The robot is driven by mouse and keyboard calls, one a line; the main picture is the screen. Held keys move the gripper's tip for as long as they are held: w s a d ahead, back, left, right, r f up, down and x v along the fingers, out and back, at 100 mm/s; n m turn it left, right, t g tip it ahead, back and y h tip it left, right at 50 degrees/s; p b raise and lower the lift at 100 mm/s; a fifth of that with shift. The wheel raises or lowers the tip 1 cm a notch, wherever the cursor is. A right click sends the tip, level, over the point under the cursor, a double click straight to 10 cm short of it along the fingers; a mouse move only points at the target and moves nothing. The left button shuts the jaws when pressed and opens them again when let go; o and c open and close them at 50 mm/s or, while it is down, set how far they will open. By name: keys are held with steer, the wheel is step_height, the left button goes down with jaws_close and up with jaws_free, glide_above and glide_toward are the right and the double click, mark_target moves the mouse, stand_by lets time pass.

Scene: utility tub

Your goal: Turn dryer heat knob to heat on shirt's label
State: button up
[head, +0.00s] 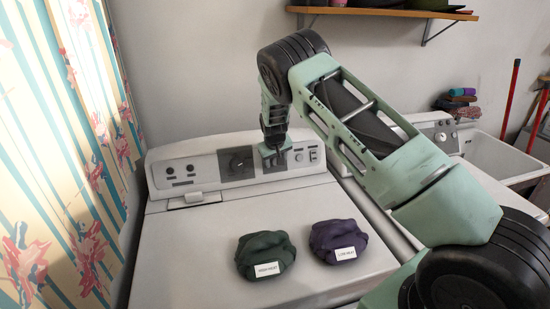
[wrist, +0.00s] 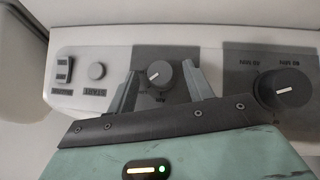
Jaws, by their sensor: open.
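In the wrist view, a small round dark grey knob (wrist: 160,74) with a white pointer mark sits on a dark panel. The mark points to the lower left there; the print around it is too small to read. My gripper (wrist: 163,80) is open, with one finger on each side of this knob; contact cannot be told. In the head view my gripper (head: 273,158) is at the dryer's control panel and hides the small knob. A dark green folded shirt (head: 265,247) lies on the dryer top, its label seeming to read "HIGH HEAT". A purple folded shirt (head: 338,233) beside it seems labelled "LOW HEAT".
A larger dial (wrist: 285,90) is close beside the small knob; it also shows in the head view (head: 237,163). A button (wrist: 97,71) and a switch (wrist: 64,70) are on the other side. A shelf (head: 385,12) is on the wall above.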

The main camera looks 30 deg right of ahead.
steer(key=shift+f, duration=0.15)
steer(key=shift+c, duration=0.2)
steer(key=c, duration=0.9)
